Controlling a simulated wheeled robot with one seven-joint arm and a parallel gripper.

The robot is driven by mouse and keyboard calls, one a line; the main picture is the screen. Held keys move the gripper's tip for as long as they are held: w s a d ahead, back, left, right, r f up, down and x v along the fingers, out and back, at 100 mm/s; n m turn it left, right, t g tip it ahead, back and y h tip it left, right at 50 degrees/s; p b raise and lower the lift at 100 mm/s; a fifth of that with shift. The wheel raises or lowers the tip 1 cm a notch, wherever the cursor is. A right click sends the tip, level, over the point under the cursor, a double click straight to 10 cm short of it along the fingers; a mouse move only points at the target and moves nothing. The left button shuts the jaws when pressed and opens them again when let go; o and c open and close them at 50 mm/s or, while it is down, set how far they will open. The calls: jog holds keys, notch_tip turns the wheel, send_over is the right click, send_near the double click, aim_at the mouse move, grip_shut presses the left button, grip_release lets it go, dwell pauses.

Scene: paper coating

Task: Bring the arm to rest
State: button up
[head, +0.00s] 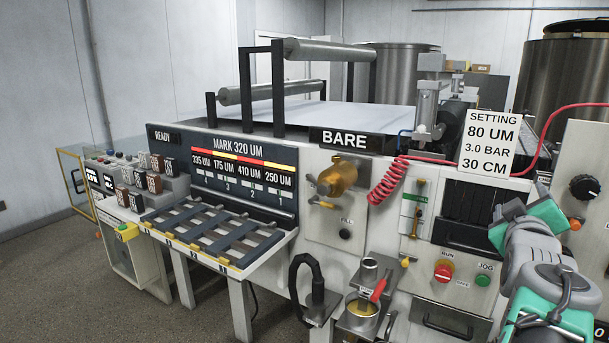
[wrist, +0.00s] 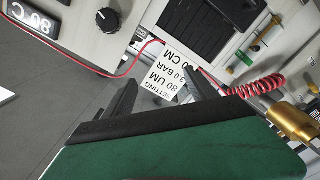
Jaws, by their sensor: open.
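My arm stands at the right edge of the head view, in grey and teal, in front of the coating machine (head: 300,130). In the wrist view my gripper (wrist: 158,92) shows two dark fingers spread apart with nothing between them. The setting card (wrist: 170,72), reading 80 UM, 3.0 BAR and 30 CM, appears upside down beyond the fingers. The card also shows in the head view (head: 487,143), upright on the machine. I cannot make out the fingertips in the head view.
A brass valve (head: 338,180) and a coiled red hose (head: 388,182) are on the machine front. A slotted rack (head: 215,232) juts out at left. A cup of yellowish liquid (head: 362,308) stands low in front. Open floor lies at the far left.

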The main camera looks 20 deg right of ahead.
jog(key=w+a+f+g+y, duration=0.1)
jog(key=w+a+f+y, duration=0.4)
jog(key=a+f, duration=0.55)
jog(key=w+a+f+g+y, duration=0.1)
jog(key=w+a+f+y, duration=0.35)
jog(key=a+f, duration=0.6)
jog(key=s+a+f+g+y, duration=0.1)
jog(key=s+a+f+g, duration=0.3)
jog(key=a, duration=0.3)
jog(key=s+a+f+n+g+y, duration=0.1)
jog(key=s+a+f+y, duration=0.1)
jog(key=s+a+f, duration=0.4)
jog(key=s+a+f+g+y, duration=0.1)
jog(key=s+a+f+g, duration=0.2)
jog(key=a+f, duration=0.35)
notch_tip(320, 180, up, 9)
jog(key=w+a+t+p, duration=0.1)
jog(key=p, duration=0.2)
jog(key=shift+w+a+f, duration=0.2)
jog(key=shift+w+a, duration=0.05)
jog(key=shift+w, duration=0.1)
